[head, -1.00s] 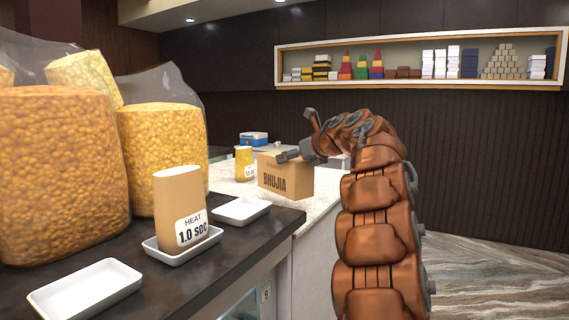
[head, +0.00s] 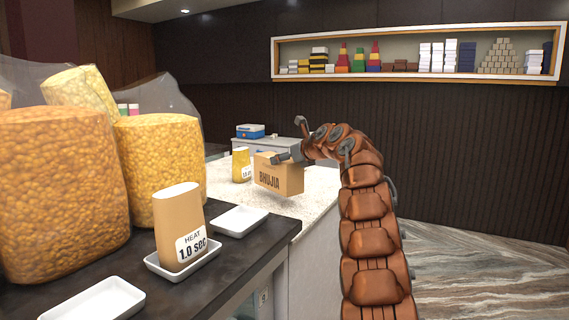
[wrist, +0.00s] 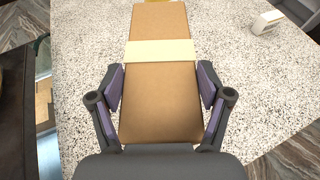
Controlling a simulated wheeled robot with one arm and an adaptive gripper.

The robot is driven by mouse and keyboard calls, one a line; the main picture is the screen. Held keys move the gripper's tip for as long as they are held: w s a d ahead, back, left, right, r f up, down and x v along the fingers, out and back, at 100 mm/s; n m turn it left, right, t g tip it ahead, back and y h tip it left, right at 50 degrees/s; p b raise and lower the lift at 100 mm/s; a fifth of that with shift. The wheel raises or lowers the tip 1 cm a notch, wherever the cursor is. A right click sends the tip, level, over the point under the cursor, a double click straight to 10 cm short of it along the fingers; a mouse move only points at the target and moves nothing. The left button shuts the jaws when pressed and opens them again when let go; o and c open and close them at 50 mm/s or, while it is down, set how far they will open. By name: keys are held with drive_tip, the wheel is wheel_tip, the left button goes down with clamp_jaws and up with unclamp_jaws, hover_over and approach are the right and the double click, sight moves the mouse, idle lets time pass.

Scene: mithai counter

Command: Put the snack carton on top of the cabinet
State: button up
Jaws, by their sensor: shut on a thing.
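The snack carton (head: 278,177) is a brown box printed BHUJIA, held above the pale speckled counter (head: 318,190) in the head view. My gripper (head: 289,156) is shut on it, reaching over from the right. In the wrist view the carton (wrist: 160,85), with a cream band across it, sits between the two purple-padded fingers (wrist: 160,95). Farther back, a low pale cabinet (head: 290,147) stands with a blue and white box (head: 250,131) on top. My arm and the carton hide part of that cabinet.
A yellow pouch (head: 241,165) stands on the counter just left of the carton. The dark counter in front holds large bags of snacks (head: 160,165), white trays (head: 240,221) and a HEAT pack (head: 180,225). A wall shelf (head: 415,83) of boxes hangs behind. Floor at right is clear.

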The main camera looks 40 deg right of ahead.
drive_tip(key=shift+w+d+r+p, duration=0.2)
drive_tip(key=shift+w+d+p, duration=0.45)
drive_tip(key=shift+w+p, duration=0.2)
drive_tip(key=shift+w+d+f, duration=0.3)
drive_tip(key=shift+s+f, duration=0.1)
drive_tip(key=shift+f, duration=0.6)
drive_tip(key=shift+a+f, duration=0.1)
drive_tip(key=shift+f, duration=0.9)
drive_tip(key=shift+f+b, duration=0.15)
drive_tip(key=shift+b, duration=0.2)
drive_tip(key=o, duration=1.8)
drive_tip(key=shift+c, duration=0.2)
